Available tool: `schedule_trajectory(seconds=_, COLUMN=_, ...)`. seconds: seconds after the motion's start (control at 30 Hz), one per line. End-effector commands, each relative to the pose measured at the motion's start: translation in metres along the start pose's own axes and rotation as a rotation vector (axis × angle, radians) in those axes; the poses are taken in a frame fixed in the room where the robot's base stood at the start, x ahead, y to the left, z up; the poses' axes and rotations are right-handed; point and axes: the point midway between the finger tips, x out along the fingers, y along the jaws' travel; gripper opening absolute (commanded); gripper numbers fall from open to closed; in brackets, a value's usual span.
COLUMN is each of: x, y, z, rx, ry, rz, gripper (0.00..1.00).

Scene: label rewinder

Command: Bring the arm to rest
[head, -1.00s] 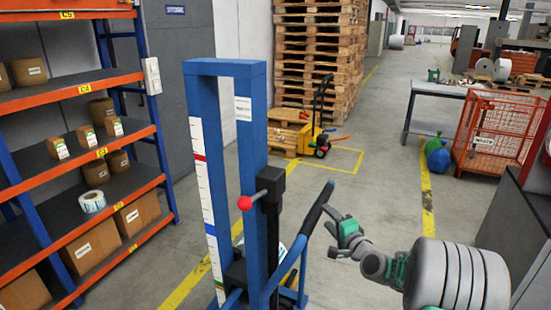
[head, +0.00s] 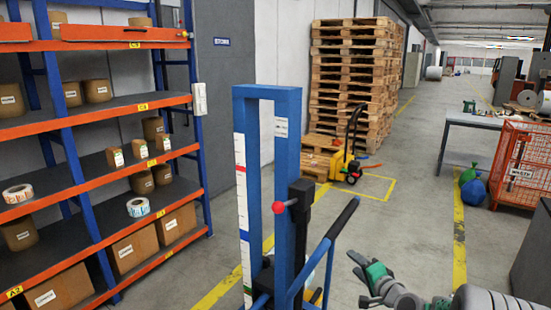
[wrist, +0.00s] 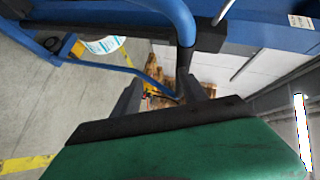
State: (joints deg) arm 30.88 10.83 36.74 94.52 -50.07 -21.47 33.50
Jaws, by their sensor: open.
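My gripper (head: 360,267) is at the lower right in the head view, to the right of the blue lifter's black handle, and appears apart from it. Its jaws are open and nothing is seen between them. In the wrist view the two dark fingers (wrist: 155,100) stand apart beyond my green gripper body. The blue lifter (head: 290,160), an upright frame with a red-knobbed lever, stands in front of me. Its blue tubing (wrist: 178,15) fills the top of the wrist view, with a roll with a white and teal label (wrist: 104,44) low on it.
An orange and blue shelf rack (head: 110,135) with boxes and label rolls stands at the left. Stacked pallets (head: 350,80) and a yellow pallet truck (head: 345,165) are behind the lifter. An orange mesh cage (head: 520,165) stands at the right. The aisle floor (head: 410,210) between is clear.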

Motion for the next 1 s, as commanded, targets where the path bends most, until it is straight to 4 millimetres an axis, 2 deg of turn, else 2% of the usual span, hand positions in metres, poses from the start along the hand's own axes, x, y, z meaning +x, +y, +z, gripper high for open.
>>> schedule_trajectory(seconds=0.17, x=-0.004, y=0.037, z=0.024, rx=-0.114, ry=-0.108, rz=0.128, gripper=0.50)
schedule_trajectory(seconds=0.27, x=-0.013, y=0.067, z=0.043, rx=-0.166, ry=-0.185, rz=0.217, gripper=0.50)
schedule_trajectory(seconds=0.37, x=-0.028, y=0.101, z=0.066, rx=-0.211, ry=-0.276, rz=0.318, gripper=0.50)
schedule_trajectory(seconds=0.43, x=-0.045, y=0.128, z=0.084, rx=-0.242, ry=-0.357, rz=0.401, gripper=0.50)
schedule_trajectory(seconds=0.47, x=-0.055, y=0.140, z=0.093, rx=-0.255, ry=-0.398, rz=0.441, gripper=0.50)
schedule_trajectory(seconds=0.57, x=-0.103, y=0.180, z=0.122, rx=-0.301, ry=-0.563, rz=0.599, gripper=0.50)
schedule_trajectory(seconds=0.6, x=-0.131, y=0.191, z=0.132, rx=-0.320, ry=-0.640, rz=0.674, gripper=0.50)
schedule_trajectory(seconds=0.67, x=-0.179, y=0.199, z=0.145, rx=-0.347, ry=-0.759, rz=0.786, gripper=0.50)
schedule_trajectory(seconds=0.7, x=-0.210, y=0.196, z=0.152, rx=-0.369, ry=-0.833, rz=0.856, gripper=0.50)
schedule_trajectory(seconds=0.77, x=-0.255, y=0.180, z=0.161, rx=-0.402, ry=-0.922, rz=0.954, gripper=0.50)
schedule_trajectory(seconds=0.8, x=-0.283, y=0.163, z=0.165, rx=-0.428, ry=-0.958, rz=1.016, gripper=0.50)
schedule_trajectory(seconds=0.83, x=-0.299, y=0.148, z=0.166, rx=-0.453, ry=-0.958, rz=1.053, gripper=0.50)
schedule_trajectory(seconds=0.9, x=-0.314, y=0.115, z=0.166, rx=-0.541, ry=-0.902, rz=1.082, gripper=0.50)
schedule_trajectory(seconds=0.97, x=-0.309, y=0.083, z=0.164, rx=-0.655, ry=-0.827, rz=1.036, gripper=0.50)
schedule_trajectory(seconds=1.0, x=-0.302, y=0.058, z=0.166, rx=-0.733, ry=-0.788, rz=0.983, gripper=0.50)
